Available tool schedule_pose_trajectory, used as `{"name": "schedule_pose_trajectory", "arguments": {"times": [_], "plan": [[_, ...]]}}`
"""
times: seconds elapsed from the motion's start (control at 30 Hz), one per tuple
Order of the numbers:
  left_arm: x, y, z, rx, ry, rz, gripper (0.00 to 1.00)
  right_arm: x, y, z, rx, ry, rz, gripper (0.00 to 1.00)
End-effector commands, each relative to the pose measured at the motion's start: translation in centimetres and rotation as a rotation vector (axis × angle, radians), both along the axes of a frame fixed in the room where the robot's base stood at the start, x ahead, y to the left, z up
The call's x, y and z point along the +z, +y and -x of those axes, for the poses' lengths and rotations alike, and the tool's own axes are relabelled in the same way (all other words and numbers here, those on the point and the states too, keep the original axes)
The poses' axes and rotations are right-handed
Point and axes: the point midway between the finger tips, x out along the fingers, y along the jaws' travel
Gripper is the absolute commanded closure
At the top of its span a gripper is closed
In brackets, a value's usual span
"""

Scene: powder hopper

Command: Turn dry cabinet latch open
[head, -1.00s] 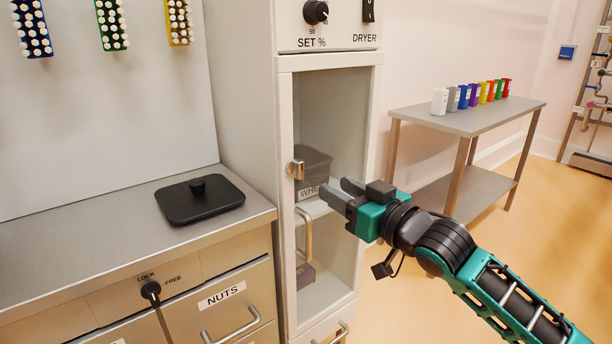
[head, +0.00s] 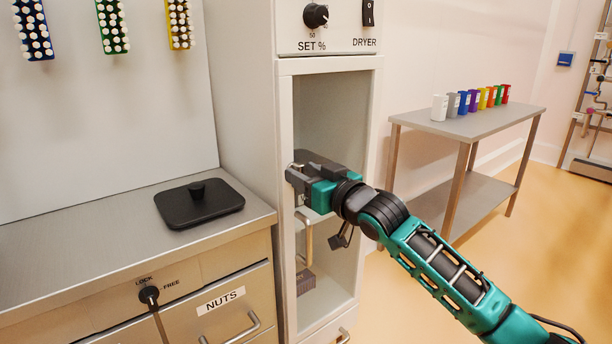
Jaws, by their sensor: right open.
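The dry cabinet (head: 285,130) is the tall light-grey unit in the middle, with a clear door. My right gripper (head: 292,172) is at the left edge of that door, where the latch sits. Its fingers are open and around or right beside the latch; I cannot tell whether they touch it. The latch is mostly hidden behind the fingers. The door handle (head: 306,240) hangs just below the gripper. The door looks closed. My left gripper is not in view.
A steel counter (head: 110,215) with a black lid (head: 199,202) stands to the left, above a NUTS drawer (head: 235,300). Above the door are a SET % knob (head: 315,15) and a DRYER switch (head: 368,12). A side table (head: 470,122) with several coloured containers stands to the right.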

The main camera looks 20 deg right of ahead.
Motion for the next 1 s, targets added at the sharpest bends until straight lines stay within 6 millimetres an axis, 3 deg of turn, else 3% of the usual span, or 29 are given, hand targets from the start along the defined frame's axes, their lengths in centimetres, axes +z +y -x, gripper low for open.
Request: {"name": "schedule_pose_trajectory", "arguments": {"times": [0.07, 0.47, 0.77, 1.0], "plan": [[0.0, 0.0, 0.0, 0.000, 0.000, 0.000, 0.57, 0.0, 0.0, 0.0, 0.000, 0.000, 0.000, 0.60], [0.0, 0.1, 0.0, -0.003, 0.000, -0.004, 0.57, 0.0, 0.0, 0.0, 0.000, 0.000, 0.000, 0.99], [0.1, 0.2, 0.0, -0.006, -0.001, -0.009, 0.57, 0.0, 0.0, 0.0, 0.000, 0.002, -0.006, 1.00], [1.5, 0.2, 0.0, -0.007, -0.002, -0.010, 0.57, 0.3, 0.0, 0.0, 0.001, 0.028, -0.073, 1.00]]}}
